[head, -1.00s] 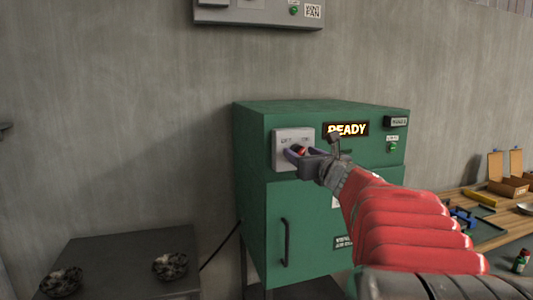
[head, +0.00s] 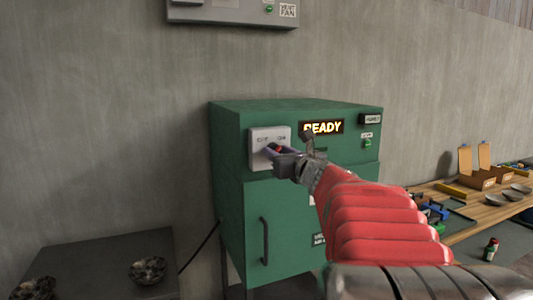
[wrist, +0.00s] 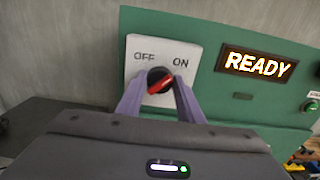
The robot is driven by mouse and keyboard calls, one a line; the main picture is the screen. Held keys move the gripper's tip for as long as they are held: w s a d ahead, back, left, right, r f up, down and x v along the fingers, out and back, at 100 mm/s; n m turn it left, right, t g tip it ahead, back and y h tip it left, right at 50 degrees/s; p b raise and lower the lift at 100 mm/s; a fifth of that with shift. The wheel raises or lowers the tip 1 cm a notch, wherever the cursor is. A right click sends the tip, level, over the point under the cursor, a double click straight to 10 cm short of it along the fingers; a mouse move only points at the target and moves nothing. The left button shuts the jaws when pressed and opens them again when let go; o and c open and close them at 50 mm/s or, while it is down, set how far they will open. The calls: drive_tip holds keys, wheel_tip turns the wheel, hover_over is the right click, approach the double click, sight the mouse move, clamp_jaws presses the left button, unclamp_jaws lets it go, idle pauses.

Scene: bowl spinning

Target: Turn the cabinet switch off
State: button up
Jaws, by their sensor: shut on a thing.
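The green cabinet (head: 290,210) stands against the wall, with a white switch plate (head: 258,145) at its upper left front. In the wrist view, the plate (wrist: 140,66) reads OFF on the left and ON on the right. A round black switch knob (wrist: 159,74) with a red bar sits below the labels. The bar slants from lower left to upper right, its upper end towards ON. My gripper (head: 273,152) is at the plate, shut on the knob, with one purple finger on each side. The lit READY sign (wrist: 255,64) is right of the plate.
A dark table (head: 100,260) with two speckled bowls stands at lower left. A wooden workbench (head: 490,212) with boxes and bowls is at right. A grey vent fan box (head: 230,10) hangs above the cabinet. A door handle (head: 264,240) sits below the switch.

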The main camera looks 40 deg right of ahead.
drive_tip(key=shift+w+a+f+n, duration=0.1)
drive_tip(key=shift+n, duration=2.9)
drive_tip(key=shift+s+a+f+n, duration=0.1)
drive_tip(key=shift+f+n, duration=0.05)
drive_tip(key=shift+n, duration=2.85)
drive_tip(key=shift+w+a+f+n, duration=0.1)
drive_tip(key=shift+n, duration=2.9)
drive_tip(key=o, duration=1)
drive_tip(key=shift+d+r, duration=0.1)
